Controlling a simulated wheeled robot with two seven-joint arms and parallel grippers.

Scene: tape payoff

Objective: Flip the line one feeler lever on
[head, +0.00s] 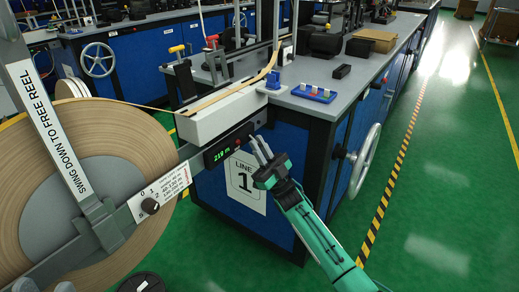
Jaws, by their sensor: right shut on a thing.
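The line one unit stands in the middle, with a "LINE 1" sign (246,183) on its blue front. A dark counter box (222,151) with a green lit readout sits at the end of the grey arm beside the reel. My right gripper (259,144) reaches up from the lower right, its dark fingers close together just below the right end of the counter box. It is shut on a small part there, which I take to be the feeler lever. The fingers hide most of that part, so its position cannot be read. My left gripper is out of view.
A large brown tape reel (100,140) fills the left, crossed by a grey swing arm (62,140) lettered "SWING DOWN TO FREE REEL". A blue tray (314,93) lies on the grey bench (350,90). A handwheel (364,160) juts from its side. Green floor is clear at right.

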